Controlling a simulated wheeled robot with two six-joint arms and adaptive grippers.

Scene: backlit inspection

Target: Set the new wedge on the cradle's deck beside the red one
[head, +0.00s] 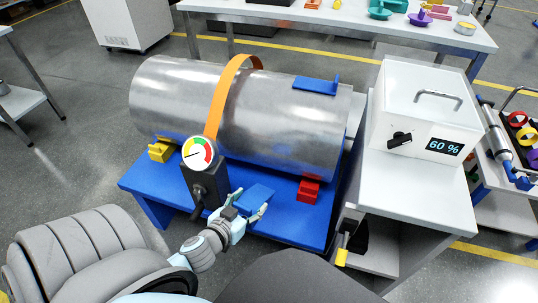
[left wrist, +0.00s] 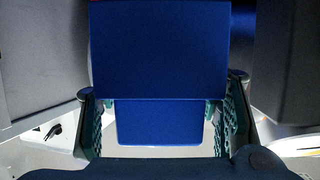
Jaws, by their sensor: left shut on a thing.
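The new wedge, a blue block (head: 258,196), is in my left gripper (head: 246,212), over the front of the blue cradle's deck (head: 290,227). In the left wrist view the blue wedge (left wrist: 160,122) sits between the two green-padded fingers. I cannot tell if it touches the deck. The red wedge (head: 308,190) sits on the deck to its right, against the foot of a big silver cylinder (head: 255,115). A yellow wedge (head: 160,151) is at the cylinder's left end. My right gripper is not in view.
An orange strap (head: 222,92) crosses the cylinder; a round gauge (head: 199,153) on a dark block stands left of my left gripper. A white box (head: 425,112) reading 60 % sits on a cabinet at right. The deck between gripper and red wedge looks clear.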

